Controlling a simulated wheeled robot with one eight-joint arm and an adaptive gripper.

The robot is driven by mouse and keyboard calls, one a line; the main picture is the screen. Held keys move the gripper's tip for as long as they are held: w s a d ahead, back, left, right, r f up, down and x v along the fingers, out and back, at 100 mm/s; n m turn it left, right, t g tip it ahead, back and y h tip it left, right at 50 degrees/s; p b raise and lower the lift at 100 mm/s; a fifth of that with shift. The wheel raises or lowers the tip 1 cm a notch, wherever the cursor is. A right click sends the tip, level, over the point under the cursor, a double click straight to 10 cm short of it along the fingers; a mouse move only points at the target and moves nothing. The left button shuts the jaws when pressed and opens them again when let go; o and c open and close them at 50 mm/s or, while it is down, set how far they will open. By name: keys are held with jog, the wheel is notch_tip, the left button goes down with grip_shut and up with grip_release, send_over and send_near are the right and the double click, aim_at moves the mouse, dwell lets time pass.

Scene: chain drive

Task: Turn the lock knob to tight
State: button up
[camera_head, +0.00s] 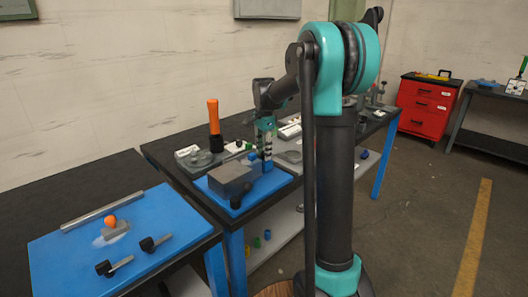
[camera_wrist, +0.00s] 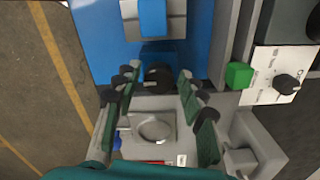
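My gripper (camera_head: 266,150) points down over the right blue mat (camera_head: 275,184) on the bench. In the wrist view my gripper (camera_wrist: 158,80) is open, with green-padded fingers spread to the left and right. A round black knob (camera_wrist: 157,77) shows between the fingertips, with gaps on both sides. It adjoins a blue part (camera_wrist: 160,53). Another black knob (camera_wrist: 288,84) sits on a white marked plate (camera_wrist: 268,78) at the right, outside the fingers. Its lettering is too small to read. I cannot tell which is the lock knob.
A grey block (camera_head: 231,178) stands left of my gripper, with an orange-handled tool (camera_head: 214,125) behind it. In the wrist view a green block (camera_wrist: 238,75) adjoins the white plate. A second blue mat (camera_head: 75,262) holds a bar and loose parts.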

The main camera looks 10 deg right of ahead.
jog(key=shift+o, duration=0.4)
notch_tip(320, 180, up, 12)
dwell(0.4)
jog(key=s+d+f+n+t, duration=0.2)
jog(key=s+f+n, duration=0.5)
jog(key=s+f, duration=0.5)
jog(key=s+d+f+n+t, duration=0.2)
jog(key=s+f+n, duration=0.5)
jog(key=s+f, duration=0.6)
jog(key=s, duration=0.5)
jog(key=shift+s+d+f, duration=0.25)
jog(key=shift+d, duration=0.1)
